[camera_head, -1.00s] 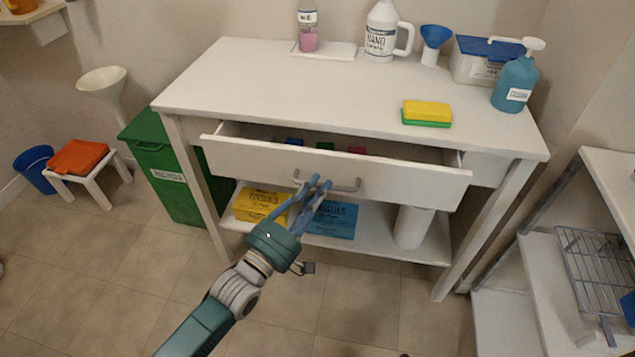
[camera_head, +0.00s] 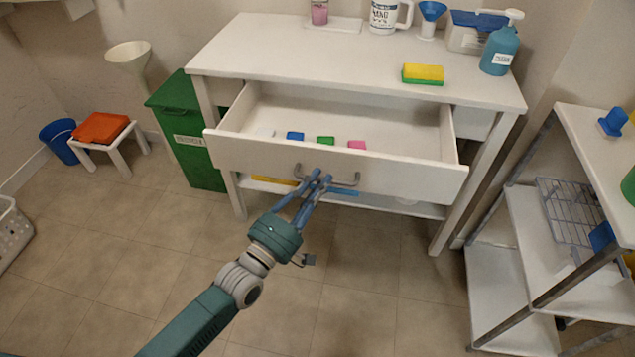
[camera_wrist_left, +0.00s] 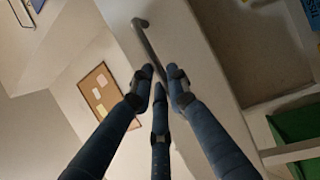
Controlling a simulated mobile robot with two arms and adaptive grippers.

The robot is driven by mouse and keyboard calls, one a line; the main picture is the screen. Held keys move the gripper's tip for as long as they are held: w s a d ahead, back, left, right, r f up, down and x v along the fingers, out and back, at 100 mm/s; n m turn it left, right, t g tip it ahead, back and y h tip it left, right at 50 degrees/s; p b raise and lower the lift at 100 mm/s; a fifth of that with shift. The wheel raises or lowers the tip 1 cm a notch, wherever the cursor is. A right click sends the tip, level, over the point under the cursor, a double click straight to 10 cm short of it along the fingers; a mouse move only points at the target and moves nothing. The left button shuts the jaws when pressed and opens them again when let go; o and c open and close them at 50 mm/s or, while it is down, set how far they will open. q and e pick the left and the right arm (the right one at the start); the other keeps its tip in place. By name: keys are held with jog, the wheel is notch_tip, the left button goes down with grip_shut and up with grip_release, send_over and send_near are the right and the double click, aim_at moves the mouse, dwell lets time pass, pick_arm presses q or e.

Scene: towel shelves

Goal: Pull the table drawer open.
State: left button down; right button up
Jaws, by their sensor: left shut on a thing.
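The white table (camera_head: 340,60) has its drawer (camera_head: 335,170) pulled well out, and the inside shows. Small blue, green and pink items lie on the drawer floor. A grey bar handle (camera_head: 345,183) is on the drawer front. My left gripper (camera_head: 318,178) is shut on the handle, left of its middle. In the left wrist view the blue fingers (camera_wrist_left: 160,80) close around the lower part of the handle (camera_wrist_left: 148,45). The fingers hide part of the handle. My right gripper is not in view.
A yellow and green sponge (camera_head: 423,74) and a teal pump bottle (camera_head: 500,50) stand on the tabletop. A green bin (camera_head: 190,130) is left of the table. A wire rack (camera_head: 575,210) is on the white shelves at right. The floor in front is clear.

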pick_arm(q)
jog(key=c, duration=1.7)
grip_release()
jog(key=shift+a, duration=0.1)
jog(key=shift+o, duration=0.2)
jog(key=v, duration=1.2)
